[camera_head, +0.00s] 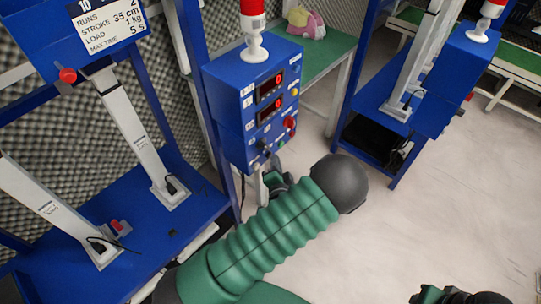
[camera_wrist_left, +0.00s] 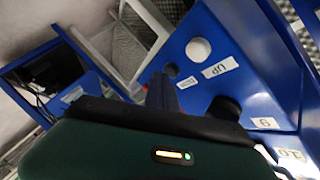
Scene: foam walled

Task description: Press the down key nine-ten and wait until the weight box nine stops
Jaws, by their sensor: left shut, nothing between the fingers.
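The blue control box (camera_head: 250,105) stands at the centre of the head view, with two red displays and several small knobs and keys. My left gripper (camera_head: 275,180) is shut and empty at the lower front of this box. In the left wrist view my dark gripper finger (camera_wrist_left: 161,92) is close to the blue panel. A white key (camera_wrist_left: 198,50) sits by an "UP" label (camera_wrist_left: 220,68), and a black key (camera_wrist_left: 224,108) is near a "9" label (camera_wrist_left: 264,123). I cannot tell which key is down nine-ten or whether one is touched. Weight box nine is not identifiable.
A blue test frame (camera_head: 110,265) with white slanted columns stands at left, under a sign (camera_head: 105,20) about runs and load. Another blue frame (camera_head: 385,85) stands at right. My right gripper (camera_head: 455,296) is partly cut off at the bottom right. The pale floor (camera_head: 440,190) is clear.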

